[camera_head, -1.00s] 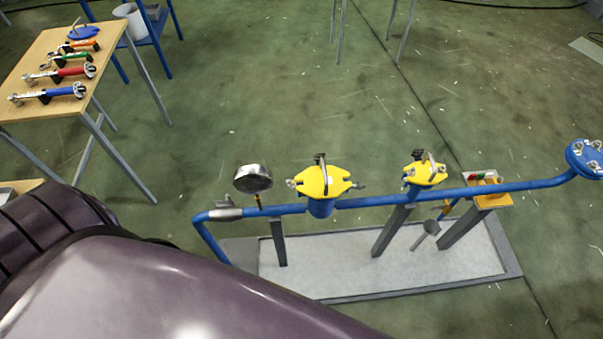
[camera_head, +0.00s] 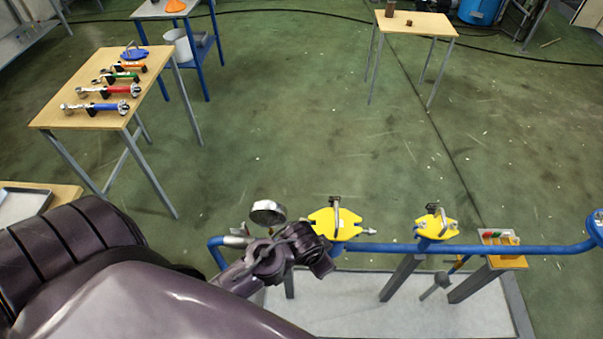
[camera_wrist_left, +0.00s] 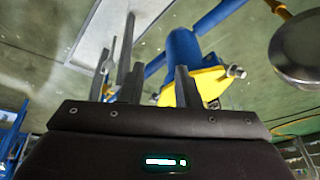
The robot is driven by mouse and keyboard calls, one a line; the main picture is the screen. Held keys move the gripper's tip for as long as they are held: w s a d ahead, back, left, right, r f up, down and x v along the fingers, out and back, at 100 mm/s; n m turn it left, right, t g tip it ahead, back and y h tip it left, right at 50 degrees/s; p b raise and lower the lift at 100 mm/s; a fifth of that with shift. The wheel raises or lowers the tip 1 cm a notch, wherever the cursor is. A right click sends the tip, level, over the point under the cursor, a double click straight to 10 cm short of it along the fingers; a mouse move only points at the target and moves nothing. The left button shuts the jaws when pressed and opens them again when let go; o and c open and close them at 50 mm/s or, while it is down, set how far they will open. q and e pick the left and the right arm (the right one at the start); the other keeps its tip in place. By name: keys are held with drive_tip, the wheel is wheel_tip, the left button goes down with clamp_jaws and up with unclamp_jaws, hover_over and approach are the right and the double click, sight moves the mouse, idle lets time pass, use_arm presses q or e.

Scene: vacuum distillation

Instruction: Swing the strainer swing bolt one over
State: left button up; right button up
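The larger yellow cover (camera_head: 336,222) sits on a blue strainer body on the pipe, with a handle standing on top. A swing bolt (camera_head: 369,231) lies out at its right side; the left side is partly hidden behind my arm. My left gripper (camera_head: 316,262) is beside the cover's near left side in the head view. In the left wrist view, the fingers (camera_wrist_left: 158,84) are apart and empty. Beyond them show the blue body (camera_wrist_left: 183,48), the yellow cover's edge (camera_wrist_left: 205,83) and a bolt with a nut (camera_wrist_left: 236,71). My right gripper is not in view.
A round gauge (camera_head: 268,212) stands close left of the cover. A smaller yellow cover (camera_head: 436,225) and a yellow-topped stand (camera_head: 498,250) are farther right along the blue pipe (camera_head: 470,248). A wooden table (camera_head: 62,118) with several wrenches is at left.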

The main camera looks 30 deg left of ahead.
use_arm(q)
drive_tip(key=w+d+r+m+t, duration=0.1)
drive_tip(key=w+d+r+m, duration=0.15)
drive_tip(key=r, duration=0.35)
drive_tip(key=m+g+y, duration=0.1)
drive_tip(key=m+g, duration=0.1)
drive_tip(key=m, duration=0.7)
approach(301, 219)
drive_tip(key=f, duration=0.1)
drive_tip(key=x, duration=0.8)
drive_tip(key=shift+w+r, duration=0.1)
clamp_jaws()
